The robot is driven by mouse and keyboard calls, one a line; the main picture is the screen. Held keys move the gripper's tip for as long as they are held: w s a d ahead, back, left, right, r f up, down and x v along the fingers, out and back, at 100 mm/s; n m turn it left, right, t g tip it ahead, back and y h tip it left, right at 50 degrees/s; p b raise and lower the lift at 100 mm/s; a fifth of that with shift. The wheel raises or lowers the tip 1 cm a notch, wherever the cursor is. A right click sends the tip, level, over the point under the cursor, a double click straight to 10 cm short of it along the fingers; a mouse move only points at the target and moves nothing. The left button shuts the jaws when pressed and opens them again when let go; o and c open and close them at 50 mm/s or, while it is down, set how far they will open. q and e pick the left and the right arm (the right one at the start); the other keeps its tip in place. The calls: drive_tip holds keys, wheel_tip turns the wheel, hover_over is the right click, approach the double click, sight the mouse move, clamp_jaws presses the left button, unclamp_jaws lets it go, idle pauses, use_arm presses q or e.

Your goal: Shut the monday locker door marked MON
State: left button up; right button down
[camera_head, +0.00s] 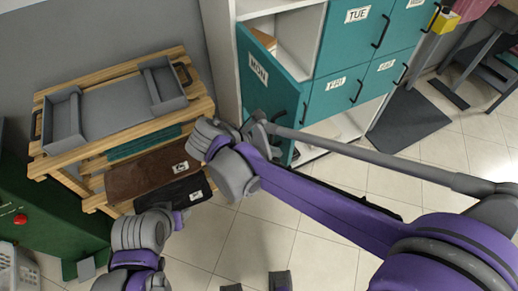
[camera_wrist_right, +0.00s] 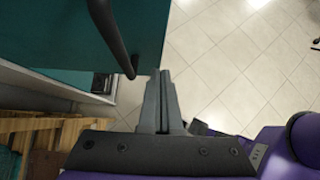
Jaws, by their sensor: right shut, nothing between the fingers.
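The teal MON locker door (camera_head: 256,82) stands ajar in the head view, swung out from its compartment, whose white inside shows. Its black handle (camera_wrist_right: 118,42) fills the upper left of the right wrist view. My right gripper (camera_head: 261,119) is shut and empty, close by the door in the head view. In the right wrist view its fingertips (camera_wrist_right: 160,76) lie at the door's edge, just right of the handle's end; I cannot tell if they touch.
A wooden rack (camera_head: 120,68) with a grey tray stands left of the locker. A dark mat (camera_head: 409,124) lies at right. The tiled floor (camera_head: 250,236) is largely clear.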

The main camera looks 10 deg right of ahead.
drive_tip(key=shift+w+d, duration=0.25)
drive_tip(key=shift+d, duration=0.3)
drive_tip(key=shift+w+d, duration=0.25)
drive_tip(key=shift+d, duration=0.25)
